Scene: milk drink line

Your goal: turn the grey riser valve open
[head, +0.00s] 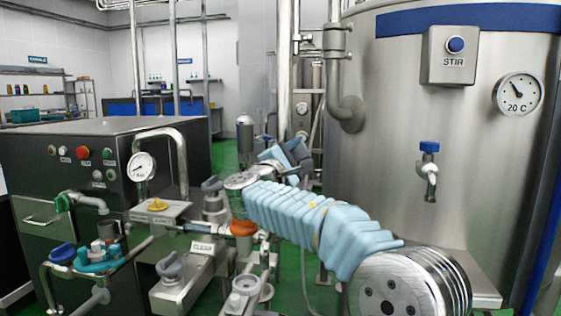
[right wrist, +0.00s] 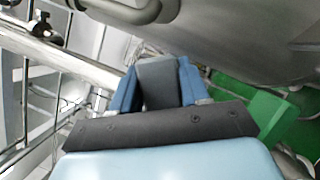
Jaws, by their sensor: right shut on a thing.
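My right gripper (head: 284,156) reaches up to the foot of the steel riser pipe (head: 285,70), left of the big tank. In the right wrist view its two blue fingers (right wrist: 160,85) stand on either side of a dark grey piece (right wrist: 157,78). The gripper is shut on this piece, which I take to be the handle of the grey riser valve. In the head view the fingers hide the handle, and I cannot tell how far it is turned. My left gripper is not in view.
The steel tank (head: 400,130) with a blue-handled tap (head: 428,165) stands close on the right. A dark machine cabinet (head: 100,150), a gauge (head: 141,167) and grey-handled valves (head: 170,265) crowd the left. An orange-red knob (head: 243,228) lies below my right arm.

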